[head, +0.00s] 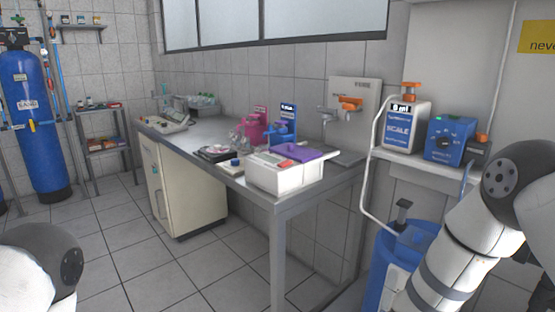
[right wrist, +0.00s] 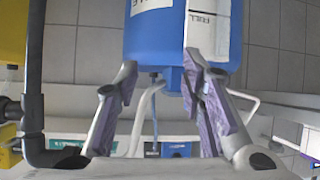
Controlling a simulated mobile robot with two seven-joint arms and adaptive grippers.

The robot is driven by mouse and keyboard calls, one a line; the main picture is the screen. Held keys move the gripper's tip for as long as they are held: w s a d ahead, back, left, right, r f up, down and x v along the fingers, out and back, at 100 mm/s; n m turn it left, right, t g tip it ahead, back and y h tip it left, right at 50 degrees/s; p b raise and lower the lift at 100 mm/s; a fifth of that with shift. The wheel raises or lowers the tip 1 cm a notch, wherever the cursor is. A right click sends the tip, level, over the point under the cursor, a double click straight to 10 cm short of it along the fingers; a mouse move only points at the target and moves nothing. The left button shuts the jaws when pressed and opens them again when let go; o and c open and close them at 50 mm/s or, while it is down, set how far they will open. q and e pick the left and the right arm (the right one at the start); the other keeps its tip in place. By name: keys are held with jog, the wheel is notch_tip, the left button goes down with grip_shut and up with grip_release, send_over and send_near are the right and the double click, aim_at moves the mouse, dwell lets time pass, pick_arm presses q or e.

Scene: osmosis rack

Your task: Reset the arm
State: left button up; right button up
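My right gripper (right wrist: 160,72) shows in the right wrist view with its two purple-padded fingers spread apart and nothing between them. A blue container (right wrist: 155,35) with white labels lies beyond the fingertips; I cannot tell the exact gap. In the head view my right arm (head: 465,245) reaches up along the right side, and its gripper is out of sight. Only a rounded white and dark part of my left arm (head: 40,262) shows at the lower left; the left gripper is not seen.
A metal table (head: 277,200) carries a white box (head: 285,175) and pink and blue devices. A blue tank (head: 32,125) stands at the far left. A blue barrel (head: 385,265) stands beside my right arm, under a shelf with a scale unit (head: 402,127). The tiled floor at left centre is clear.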

jog(key=s+a+f+n+g+y, duration=0.2)
jog(key=s+a+f+n+y, duration=0.3)
jog(key=s+f, duration=0.55)
jog(key=s+a+f+n+g+y, duration=0.1)
jog(key=s+a+g, duration=0.1)
jog(key=s, duration=0.7)
jog(key=s+a+n+g+y, duration=0.1)
jog(key=s+a+g, duration=0.1)
jog(key=s, duration=0.7)
jog(key=s+a+f+g+y, duration=0.1)
jog(key=s+a+g, duration=0.1)
jog(key=s, duration=0.7)
jog(key=shift+s+a+f+n+g, duration=0.3)
jog(key=shift+a+n+g, duration=0.1)
jog(key=shift+g, duration=0.5)
jog(key=shift+w, duration=0.15)
